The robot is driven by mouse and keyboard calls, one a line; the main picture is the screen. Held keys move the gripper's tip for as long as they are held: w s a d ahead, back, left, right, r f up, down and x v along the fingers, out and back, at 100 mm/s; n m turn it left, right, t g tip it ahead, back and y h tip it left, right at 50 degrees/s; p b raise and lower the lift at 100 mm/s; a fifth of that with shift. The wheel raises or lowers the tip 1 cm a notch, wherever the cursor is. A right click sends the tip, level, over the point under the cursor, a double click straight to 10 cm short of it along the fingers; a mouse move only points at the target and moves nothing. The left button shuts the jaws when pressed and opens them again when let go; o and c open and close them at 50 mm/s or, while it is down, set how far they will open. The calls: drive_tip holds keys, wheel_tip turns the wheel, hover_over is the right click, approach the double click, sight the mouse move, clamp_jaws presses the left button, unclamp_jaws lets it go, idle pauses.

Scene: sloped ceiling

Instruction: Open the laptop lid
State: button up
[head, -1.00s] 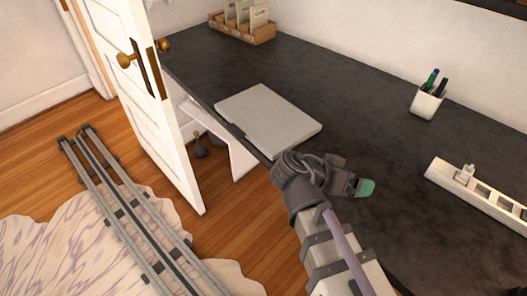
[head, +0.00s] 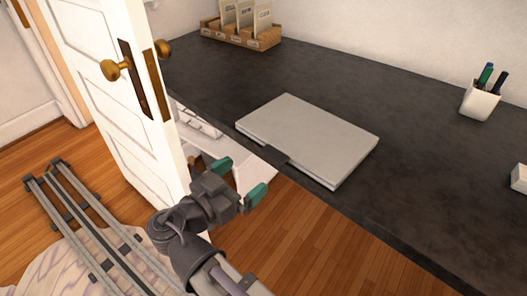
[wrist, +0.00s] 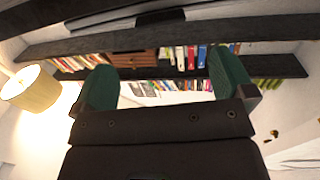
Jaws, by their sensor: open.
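The laptop (head: 308,137) is a flat, light grey slab with its lid closed. It lies on the dark desk near its front edge in the head view. My gripper (head: 242,180) is in front of the desk's edge, to the lower left of the laptop and apart from it. Its two green fingertips are spread with nothing between them. The wrist view also shows my gripper (wrist: 164,88) open and empty, facing shelves of books; the laptop cannot be made out there.
A white door (head: 115,90) with brass knobs stands open left of my gripper. On the dark desk (head: 400,150) are a wooden file box (head: 240,35) at the back left and a white pen cup (head: 480,101) at the right. Desktop around the laptop is clear. Rails (head: 85,225) run along the floor.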

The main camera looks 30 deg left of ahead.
sight(272, 156)
drive_tip(key=w, duration=0.3)
drive_tip(key=w+d, duration=0.1)
drive_tip(key=w, duration=0.5)
drive_tip(key=shift+w+d, duration=0.35)
